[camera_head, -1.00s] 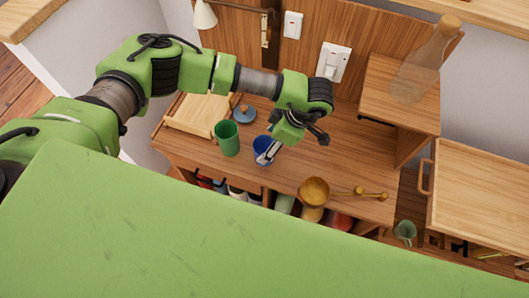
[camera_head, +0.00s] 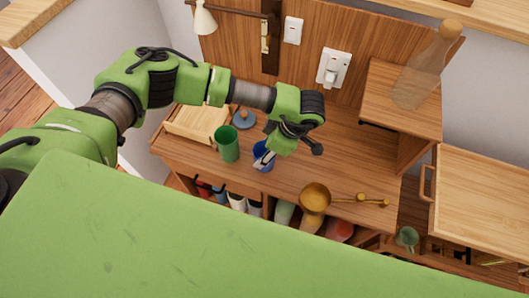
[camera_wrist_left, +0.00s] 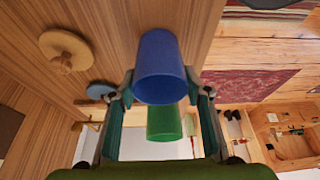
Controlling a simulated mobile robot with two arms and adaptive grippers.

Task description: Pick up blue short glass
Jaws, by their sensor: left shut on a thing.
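The blue short glass (camera_head: 267,164) stands near the front of the wooden desk, right of a green glass (camera_head: 227,145). My left gripper (camera_head: 263,157) reaches down over it from behind, its fingers at the glass. In the left wrist view the blue glass (camera_wrist_left: 160,62) sits between the two fingers of my left gripper (camera_wrist_left: 160,88), which is shut on it. The green glass (camera_wrist_left: 165,122) shows behind it there. Whether the blue glass is clear of the desk I cannot tell. My right gripper is not in view.
A wooden tray (camera_head: 188,128) and a blue round lid (camera_head: 244,119) lie at the desk's back left. A bottle (camera_head: 425,70) stands on the raised shelf.

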